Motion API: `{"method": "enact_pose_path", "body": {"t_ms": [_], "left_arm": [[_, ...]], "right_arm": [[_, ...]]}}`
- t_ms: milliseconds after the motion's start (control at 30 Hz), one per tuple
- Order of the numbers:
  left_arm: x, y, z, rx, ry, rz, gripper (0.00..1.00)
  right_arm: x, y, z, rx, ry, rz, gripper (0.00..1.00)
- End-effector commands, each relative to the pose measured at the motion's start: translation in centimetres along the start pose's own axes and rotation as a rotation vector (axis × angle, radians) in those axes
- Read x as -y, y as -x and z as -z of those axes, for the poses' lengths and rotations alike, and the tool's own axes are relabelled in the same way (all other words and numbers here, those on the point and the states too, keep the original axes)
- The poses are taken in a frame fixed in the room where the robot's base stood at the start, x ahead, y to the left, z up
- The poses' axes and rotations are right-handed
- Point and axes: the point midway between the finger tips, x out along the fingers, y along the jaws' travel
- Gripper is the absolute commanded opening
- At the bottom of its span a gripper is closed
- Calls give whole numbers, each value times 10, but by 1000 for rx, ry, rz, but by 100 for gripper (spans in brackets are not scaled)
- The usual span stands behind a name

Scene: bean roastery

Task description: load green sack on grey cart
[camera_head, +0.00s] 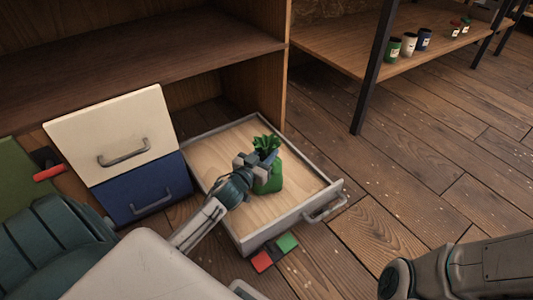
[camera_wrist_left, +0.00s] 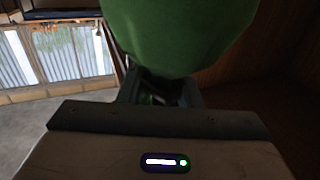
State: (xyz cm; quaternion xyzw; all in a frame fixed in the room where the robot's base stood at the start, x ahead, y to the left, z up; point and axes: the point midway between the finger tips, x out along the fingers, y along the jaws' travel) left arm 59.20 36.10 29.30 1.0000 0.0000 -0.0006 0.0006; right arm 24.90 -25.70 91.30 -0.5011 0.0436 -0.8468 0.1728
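The green sack (camera_head: 270,180), with a gathered leafy top, is over the wooden bottom of an open grey-walled drawer (camera_head: 323,199). I cannot tell whether its base touches the drawer bottom. My left gripper (camera_head: 259,164) reaches in from the left and is closed around the sack's neck. In the left wrist view the sack (camera_wrist_left: 172,35) fills the top middle, right at the fingers, which are mostly hidden in shadow. My right arm shows at the lower right, but its gripper is out of view. I see no grey cart that I can make out.
Beside the drawer are a cream drawer front (camera_head: 105,125) and a blue one (camera_head: 140,192), under a brown shelf (camera_head: 150,50). Red and green blocks (camera_head: 287,243) lie at the drawer's front. A rack (camera_head: 340,50) holds several cups. The wooden floor at right is clear.

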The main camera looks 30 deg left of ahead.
Motion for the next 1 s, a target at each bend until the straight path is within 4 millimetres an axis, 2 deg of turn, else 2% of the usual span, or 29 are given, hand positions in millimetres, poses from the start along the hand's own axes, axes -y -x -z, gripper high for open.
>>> {"method": "enact_pose_path", "body": {"t_ms": [33,100,467,667,1000], "left_arm": [[0,0,0,0,0,0,39],[0,0,0,0,0,0,53],[0,0,4,0,0,0,53],[0,26,-3,2,-5,-2,53],[0,92,-3,2,-5,-3,53]], "right_arm": [[0,0,0,1,0,0,0],[0,0,0,1,0,0,0],[1,-3,-2,-1,0,0,0],[-3,11,6,6,0,0,0],[-10,34,13,37,2,1,0]]}}
